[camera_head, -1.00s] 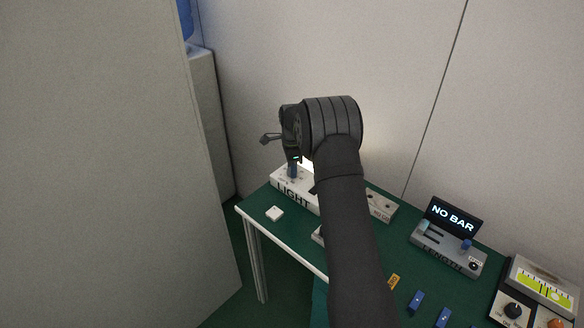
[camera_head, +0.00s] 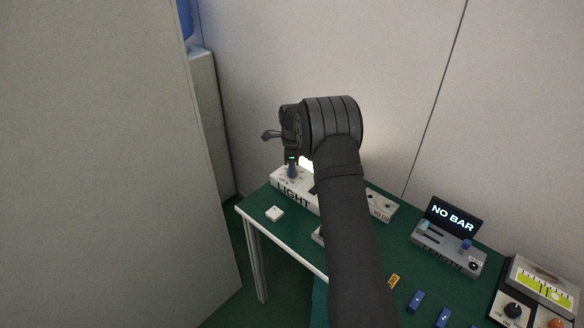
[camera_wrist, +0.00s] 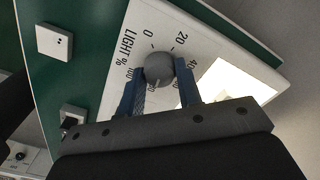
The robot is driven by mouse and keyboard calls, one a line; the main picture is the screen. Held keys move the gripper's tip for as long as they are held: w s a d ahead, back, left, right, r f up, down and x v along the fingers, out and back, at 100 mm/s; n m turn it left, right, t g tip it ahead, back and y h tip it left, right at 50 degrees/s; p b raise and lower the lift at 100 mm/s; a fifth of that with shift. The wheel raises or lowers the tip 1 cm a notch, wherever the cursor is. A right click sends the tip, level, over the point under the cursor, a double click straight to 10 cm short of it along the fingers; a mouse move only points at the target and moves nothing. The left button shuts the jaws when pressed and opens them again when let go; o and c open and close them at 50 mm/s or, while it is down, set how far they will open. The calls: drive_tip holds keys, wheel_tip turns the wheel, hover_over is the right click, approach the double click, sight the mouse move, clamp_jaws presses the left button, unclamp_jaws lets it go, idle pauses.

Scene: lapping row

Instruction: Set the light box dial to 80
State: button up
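The light box (camera_wrist: 110,95) is a white panel marked LIGHT %. It stands at the table's far left in the head view (camera_head: 291,190), partly behind my arm. Its round grey dial (camera_wrist: 158,66) sits inside a ring of numbers; 0, 20, 40 and 100 show, while my fingers and palm hide the lower part. A faint mark on the dial seems to point toward my palm, at the hidden part; I cannot read its exact value. My gripper (camera_wrist: 159,73) has its two blue fingers on either side of the dial, seemingly shut on it.
A bright lit panel (camera_wrist: 238,82) lies beside the dial. A small white box (camera_wrist: 55,42) sits on the green table (camera_head: 300,238). A NO BAR display device (camera_head: 447,245) and several blue pieces (camera_head: 416,301) are to the right. A grey wall stands behind.

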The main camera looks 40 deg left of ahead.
drive_tip(key=o, duration=0.4)
drive_tip(key=shift+o, duration=0.2)
drive_tip(key=shift+r, duration=0.1)
wheel_tip(320, 180, up, 17)
drive_tip(key=shift+r, duration=0.2)
drive_tip(key=shift+f, duration=0.15)
wheel_tip(320, 180, down, 17)
drive_tip(key=shift+f, duration=0.15)
idle(0.5)
